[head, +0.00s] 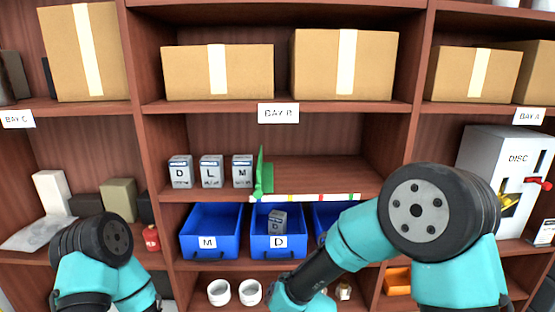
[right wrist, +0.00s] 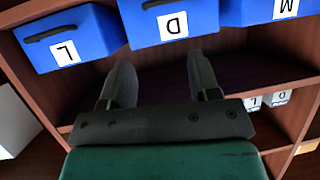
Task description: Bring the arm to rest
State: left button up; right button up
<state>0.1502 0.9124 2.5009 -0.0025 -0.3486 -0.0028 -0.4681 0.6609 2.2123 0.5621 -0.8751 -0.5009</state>
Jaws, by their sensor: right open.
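My right arm reaches in from the right in the head view, and its gripper lies at or below the bottom edge there. In the right wrist view my right gripper (right wrist: 162,78) is open, with nothing between its fingers. It is near the blue D bin (right wrist: 148,30), apart from it as far as I can tell. In the head view a grey box (head: 278,221) sits inside the D bin (head: 260,241). My left arm is folded at the lower left of the head view; its gripper is not visible.
A blue M bin (head: 190,243) and a partly hidden bin (head: 320,218) flank the D bin. Small D (head: 180,172), L (head: 211,171) and M (head: 242,171) boxes stand above, left of a green divider (head: 263,175). A white DISC machine (head: 490,155) stands right. White cups (head: 219,292) sit below.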

jog(key=s+d+f+m+g, duration=0.1)
jog(key=s+d+f+g, duration=0.3)
jog(key=f, duration=0.3)
jog(key=s+d+f+g+y, duration=0.1)
jog(key=s+d+f, duration=0.4)
jog(key=f, duration=0.3)
jog(key=s+d+f+m+g, duration=0.1)
jog(key=s+d+f+g, duration=0.3)
jog(key=f, duration=0.3)
jog(key=s+d+f+g, duration=0.1)
jog(key=s+d+f, duration=0.1)
jog(key=s, duration=0.3)
jog(key=s+d+f+m+g, duration=0.1)
jog(key=s+d+f+g, duration=0.1)
jog(key=s+f, duration=0.1)
jog(key=shift+s+d+f+y, duration=0.2)
jog(key=shift+s+f+y, duration=0.15)
jog(key=shift+s, duration=0.5)
